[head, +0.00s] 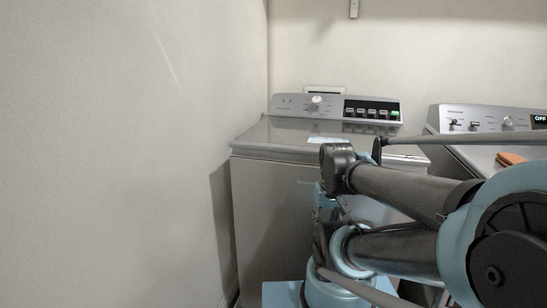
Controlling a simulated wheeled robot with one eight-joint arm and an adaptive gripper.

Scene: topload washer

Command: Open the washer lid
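The washer (270,215) is a grey top-loader standing against the back wall, left of a second machine. Its lid (285,132) lies flat and shut on the top, with a pale label (330,140) near its front edge. My arm crosses the front right of the washer and hides part of its front and the right end of the lid's front edge. I cannot make out my gripper or its fingers in the head view.
The washer's control panel (300,106) with a knob rises behind the lid. A second machine (465,118) stands to the right, with an orange-brown item (510,158) on its top. A plain wall (120,150) is close on the left.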

